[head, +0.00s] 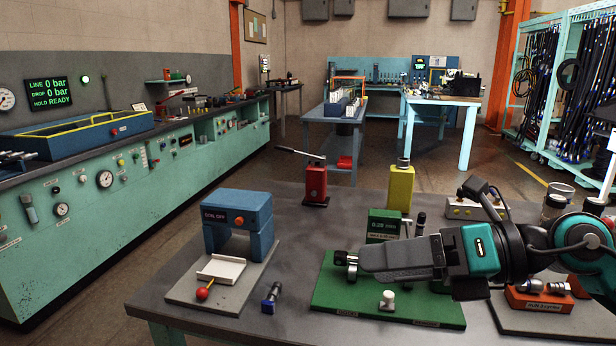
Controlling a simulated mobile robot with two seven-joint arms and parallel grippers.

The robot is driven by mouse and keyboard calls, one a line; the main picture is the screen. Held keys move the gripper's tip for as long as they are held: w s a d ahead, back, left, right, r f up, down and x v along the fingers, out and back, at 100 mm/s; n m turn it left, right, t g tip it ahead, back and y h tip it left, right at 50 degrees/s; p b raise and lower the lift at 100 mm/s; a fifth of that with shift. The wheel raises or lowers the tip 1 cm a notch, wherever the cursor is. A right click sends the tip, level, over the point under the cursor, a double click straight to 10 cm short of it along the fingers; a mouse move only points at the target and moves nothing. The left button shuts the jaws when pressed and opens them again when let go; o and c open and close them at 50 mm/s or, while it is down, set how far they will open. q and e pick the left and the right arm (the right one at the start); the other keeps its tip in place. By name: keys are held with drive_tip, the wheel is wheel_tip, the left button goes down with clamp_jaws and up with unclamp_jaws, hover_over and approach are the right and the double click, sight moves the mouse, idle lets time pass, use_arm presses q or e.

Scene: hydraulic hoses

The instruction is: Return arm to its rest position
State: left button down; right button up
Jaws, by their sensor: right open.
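My right arm (545,245) comes in from the right edge and reaches left over the grey table. My right gripper (347,264) points left, low above a green board (340,298), with its tips near the board's left part. I see nothing held in it; the view is side-on, so the gap between the fingers is hard to see. A small pale cap or fitting (388,300) stands on the board just below the gripper in the picture. The gripper hides part of the board. My left gripper is out of view.
A blue coil press (239,222) and a dark blue fitting (271,298) are on the table (165,300) to the left. A red hand pump (315,184), yellow block (401,188) and green gauge block (383,226) stand behind. An orange block (540,299) lies under my arm.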

wheel_tip(320, 180, up, 5)
drive_tip(key=w+m+t+y, duration=0.2)
drive_tip(key=m+t+y, duration=0.1)
drive_tip(key=m+t, duration=1)
drive_tip(key=w+d+f+m+t+h, duration=0.1)
drive_tip(key=d+f+m+h, duration=0.4)
drive_tip(key=f+m+h, duration=0.4)
drive_tip(key=w+d+f+m+t+h, duration=0.1)
drive_tip(key=d+f+m+h, duration=0.5)
drive_tip(key=m, duration=0.5)
drive_tip(key=s+d+f+m+g+h, duration=0.1)
drive_tip(key=s+f+m+g+h, duration=0.35)
drive_tip(key=s+f+g, duration=0.55)
drive_tip(key=s+a+f+m+g+y, duration=0.25)
drive_tip(key=s+f+g, duration=0.25)
drive_tip(key=s+f, duration=0.6)
use_arm(q)
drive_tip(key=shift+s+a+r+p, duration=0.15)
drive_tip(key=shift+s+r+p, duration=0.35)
drive_tip(key=shift+p, duration=0.45)
use_arm(e)
drive_tip(key=w+a+f+t+y, duration=0.1)
drive_tip(key=w+a+f+t, duration=0.1)
drive_tip(key=w+f+t, duration=0.4)
drive_tip(key=shift+w+a+n+t+y, duration=0.2)
drive_tip(key=shift+n+t+y, duration=0.1)
drive_tip(key=shift+t, duration=0.2)
